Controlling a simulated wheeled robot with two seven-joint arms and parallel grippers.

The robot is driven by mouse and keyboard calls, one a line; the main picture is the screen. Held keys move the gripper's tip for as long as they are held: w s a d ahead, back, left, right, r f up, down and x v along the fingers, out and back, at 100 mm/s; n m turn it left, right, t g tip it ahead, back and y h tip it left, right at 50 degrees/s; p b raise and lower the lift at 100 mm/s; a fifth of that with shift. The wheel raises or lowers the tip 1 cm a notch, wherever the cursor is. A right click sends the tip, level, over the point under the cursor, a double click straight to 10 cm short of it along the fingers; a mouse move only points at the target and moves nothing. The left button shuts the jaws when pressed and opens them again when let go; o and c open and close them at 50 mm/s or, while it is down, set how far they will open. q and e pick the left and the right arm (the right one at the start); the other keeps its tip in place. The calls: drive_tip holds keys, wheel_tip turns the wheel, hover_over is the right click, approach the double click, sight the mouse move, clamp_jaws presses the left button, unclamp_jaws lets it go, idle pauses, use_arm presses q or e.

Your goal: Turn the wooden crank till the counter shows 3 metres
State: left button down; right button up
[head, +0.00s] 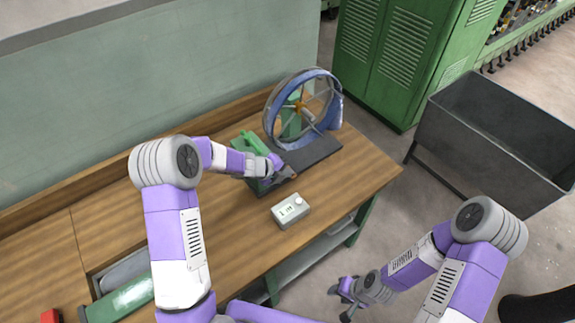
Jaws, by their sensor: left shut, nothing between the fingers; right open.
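A large blue-rimmed wheel (268,108) stands on a dark base (318,152) on the wooden bench. A green frame part (250,141) sits at its left. My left gripper (292,176) is shut and empty at the near edge of this device, close to a small brownish part that may be the wooden crank; I cannot tell whether they touch. The crank is not clearly visible. A small white counter box (291,210) with a display lies on the bench in front; its digits are too small to read surely. My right gripper (346,297) is open and empty, low over the floor beside the bench.
The wooden bench (345,185) has free room right of the counter. A grey metal bin (490,145) stands at the right, with green cabinets (385,55) behind.

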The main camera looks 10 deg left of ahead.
use_arm(q)
drive_tip(key=shift+x, duration=2)
drive_tip(key=shift+w+d+f+b, duration=0.1)
drive_tip(key=shift+w+f+b, duration=0.1)
drive_tip(key=shift+f+b, duration=0.3)
drive_tip(key=shift+w+d+f+b, duration=0.2)
drive_tip(key=shift+f+b, duration=0.2)
drive_tip(key=shift+f, duration=0.25)
